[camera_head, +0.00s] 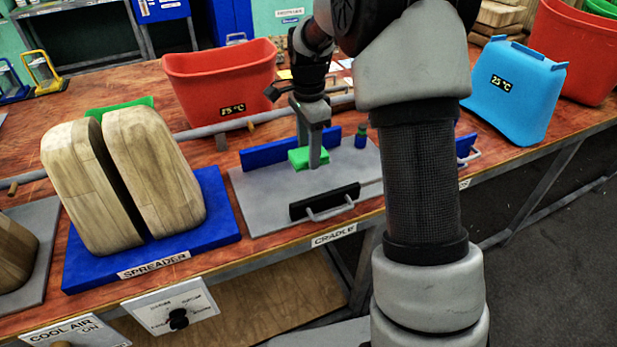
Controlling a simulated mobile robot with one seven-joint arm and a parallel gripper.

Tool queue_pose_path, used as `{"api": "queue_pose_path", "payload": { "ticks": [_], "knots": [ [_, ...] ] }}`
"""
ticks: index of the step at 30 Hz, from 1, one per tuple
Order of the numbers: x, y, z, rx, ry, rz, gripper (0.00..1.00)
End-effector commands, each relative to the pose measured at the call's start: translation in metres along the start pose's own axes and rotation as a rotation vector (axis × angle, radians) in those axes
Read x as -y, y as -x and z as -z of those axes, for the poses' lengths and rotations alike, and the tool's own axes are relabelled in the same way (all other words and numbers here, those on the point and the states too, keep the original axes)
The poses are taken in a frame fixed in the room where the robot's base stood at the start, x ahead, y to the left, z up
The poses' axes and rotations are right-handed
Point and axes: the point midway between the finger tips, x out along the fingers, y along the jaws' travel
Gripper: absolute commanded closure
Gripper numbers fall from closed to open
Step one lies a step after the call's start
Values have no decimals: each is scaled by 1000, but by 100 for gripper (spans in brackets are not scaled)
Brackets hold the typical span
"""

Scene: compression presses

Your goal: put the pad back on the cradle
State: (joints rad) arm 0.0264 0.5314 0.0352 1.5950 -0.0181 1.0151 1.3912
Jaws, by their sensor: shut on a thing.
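The cradle (257,203) is a grey plate on the wooden bench, labelled CRADLE on the front edge. A blue upright bar (262,154) runs along its back, and a black bar (324,201) with a metal handle stands at its front. My gripper (315,157) points down over the plate's back half, shut on a small green block, which I take to be the pad (299,158). The block is at or just above the plate; I cannot tell whether it touches. The finger hides part of it.
Left stands a blue SPREADER base (222,217) with two wooden blocks (155,170). A red bin (218,82) is behind the cradle; a blue bin (514,92) stands right. A grey pipe (215,129) crosses behind.

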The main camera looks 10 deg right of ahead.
Motion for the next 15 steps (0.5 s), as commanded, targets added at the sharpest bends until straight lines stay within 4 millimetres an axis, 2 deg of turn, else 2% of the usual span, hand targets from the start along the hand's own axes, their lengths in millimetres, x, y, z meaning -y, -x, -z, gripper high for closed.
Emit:
{"api": "queue_pose_path", "payload": {
  "ticks": [1, 7, 12, 15],
  "knots": [
    [-1, -11, 0, 0, 0, -3, 78],
    [0, -31, 0, 0, 2, -1, 78],
    [-1, -60, 0, 1, 2, -3, 78],
    [0, -69, 0, 0, 2, 0, 78]
  ]
}}
